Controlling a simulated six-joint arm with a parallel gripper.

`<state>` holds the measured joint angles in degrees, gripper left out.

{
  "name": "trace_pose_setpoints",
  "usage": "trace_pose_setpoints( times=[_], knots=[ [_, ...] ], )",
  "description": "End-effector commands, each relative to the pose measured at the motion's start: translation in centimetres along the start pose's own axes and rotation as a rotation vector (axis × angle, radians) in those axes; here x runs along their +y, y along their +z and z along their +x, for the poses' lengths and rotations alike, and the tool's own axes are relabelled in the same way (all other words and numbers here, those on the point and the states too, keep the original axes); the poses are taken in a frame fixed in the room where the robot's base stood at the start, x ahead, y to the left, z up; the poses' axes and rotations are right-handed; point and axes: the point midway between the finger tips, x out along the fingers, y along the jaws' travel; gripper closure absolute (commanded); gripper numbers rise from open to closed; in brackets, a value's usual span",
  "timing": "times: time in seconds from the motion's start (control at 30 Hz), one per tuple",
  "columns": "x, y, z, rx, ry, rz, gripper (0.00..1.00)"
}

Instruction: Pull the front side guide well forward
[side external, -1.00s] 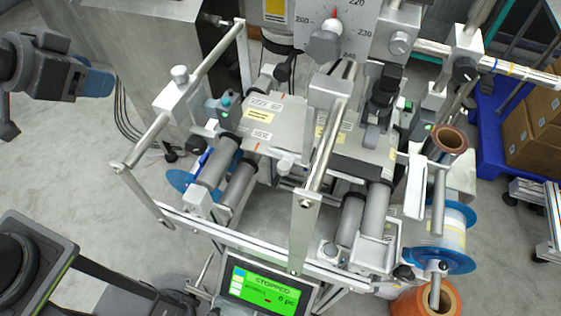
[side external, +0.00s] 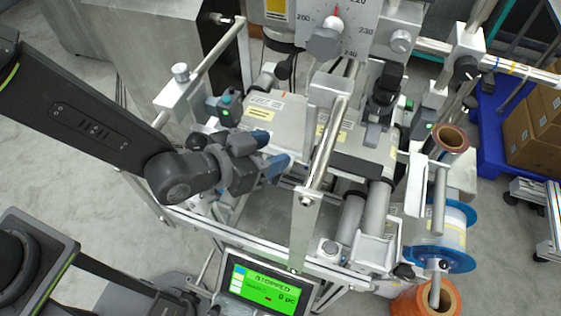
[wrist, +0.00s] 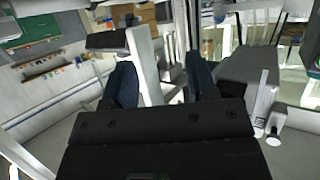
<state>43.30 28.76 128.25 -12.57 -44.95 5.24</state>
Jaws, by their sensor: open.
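My gripper (side external: 272,152) has come in from the left over the front of the labelling machine, its blue fingers apart. In the wrist view the two blue fingers of my gripper (wrist: 160,78) stand either side of a pale upright bar, which I cannot tell to be between them or beyond. The grey web table (side external: 293,108) lies just behind the fingers. The front side guide cannot be picked out for certain; the small pale block at the table's front edge is hidden behind my gripper. No grip on anything shows.
A front upright plate (side external: 306,228) and a slanted rail (side external: 332,135) stand close to the right of my gripper. Grey rollers (side external: 378,207) and a blue-flanged reel (side external: 440,237) lie further right. A green screen (side external: 262,285) reads STOPPED below.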

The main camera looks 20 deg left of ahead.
Motion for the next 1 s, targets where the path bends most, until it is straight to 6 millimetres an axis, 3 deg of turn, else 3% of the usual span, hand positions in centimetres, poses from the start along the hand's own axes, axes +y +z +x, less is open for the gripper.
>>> trace_pose_setpoints(
  times=[0.3, 0.53, 0.87, 1.0],
  knots=[
    [-0.1, 5.3, 2.1, -0.005, 0.0, 0.001, 0.47],
    [-0.1, 5.2, 4.6, -0.001, 0.0, 0.0, 0.47],
    [-0.1, 5.1, 5.1, -0.001, 0.001, 0.001, 0.47],
    [-0.1, 5.1, 5.1, -0.001, 0.001, 0.001, 0.58]
  ],
)
